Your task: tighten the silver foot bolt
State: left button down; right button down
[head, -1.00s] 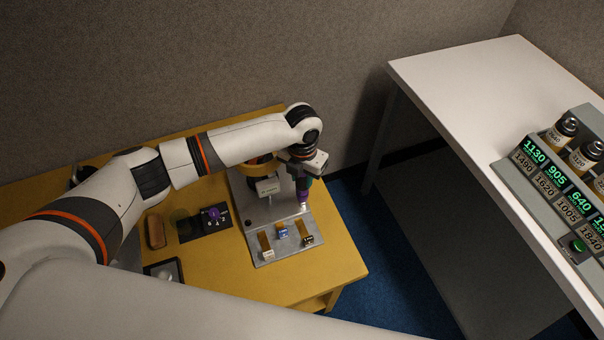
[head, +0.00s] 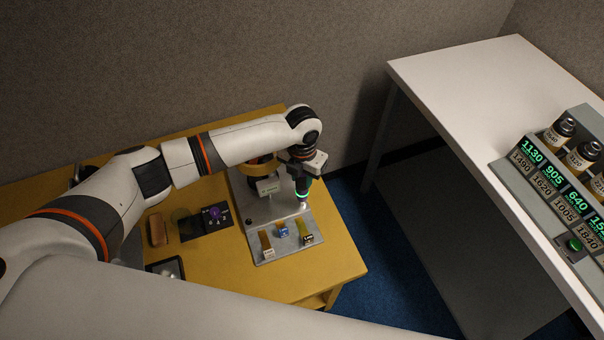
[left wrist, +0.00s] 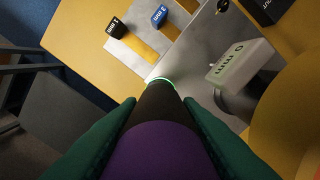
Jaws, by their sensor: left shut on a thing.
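My left gripper (left wrist: 150,140) is shut on a dark tool with a purple body (left wrist: 160,150). In the head view the tool (head: 302,187) points down at the right part of the grey metal base plate (head: 285,217). A ring (left wrist: 172,83) glowing green circles the tool near its lower end. The silver foot bolt cannot be made out for certain; the tool's end hides the spot under it. A small pale tip (head: 302,206) shows below the ring. Whether it touches the plate I cannot tell. My right gripper is not in view.
White, blue (head: 282,230) and black (head: 307,239) tags lie on the plate's front. A pale "0 mm" label (left wrist: 240,64) stands close beside the tool. A purple knob (head: 214,213) is on the yellow table (head: 300,278). A white table (head: 450,80) with displays stands right.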

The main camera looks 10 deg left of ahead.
pick_arm(q)
jog(key=shift+w+r+p, duration=0.1)
jog(key=shift+r+p, duration=3.2)
jog(key=shift+r, duration=0.3)
